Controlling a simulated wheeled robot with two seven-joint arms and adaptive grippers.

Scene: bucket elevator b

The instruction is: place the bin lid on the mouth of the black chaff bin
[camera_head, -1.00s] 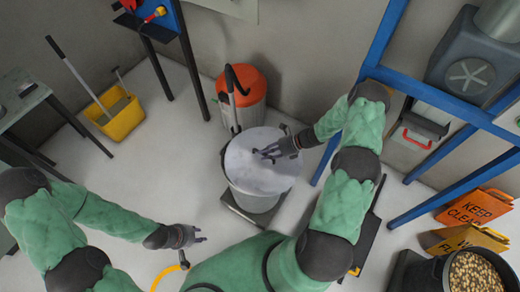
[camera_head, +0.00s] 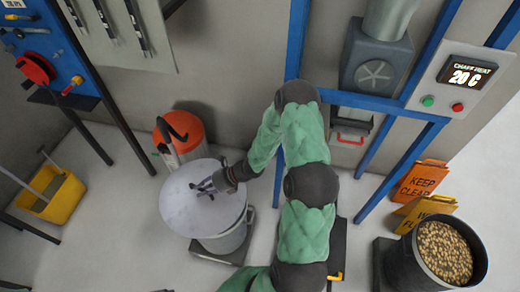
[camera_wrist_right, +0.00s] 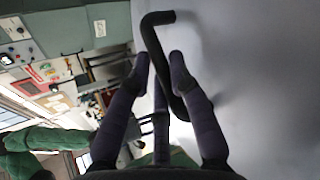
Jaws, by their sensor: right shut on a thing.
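The bin lid (camera_head: 180,205) is a pale grey disc in the head view, over a grey metal bin (camera_head: 232,240). It sits off to the left of that bin, whose rim shows at the right; it looks lifted, but the gap is hard to judge. My right gripper (camera_head: 205,187) is shut on the lid's black bent handle (camera_wrist_right: 158,40), which lies between the fingers in the right wrist view. The black chaff bin (camera_head: 408,268) stands at the lower right of the head view, open and filled with tan pieces. My left gripper is not in view.
A blue frame (camera_head: 295,45) with a grey machine (camera_head: 375,60) stands behind my right arm. Orange signs (camera_head: 420,180) stand behind the black bin. An orange-topped container (camera_head: 180,130) is behind the lid. A yellow bucket (camera_head: 55,195) is at left.

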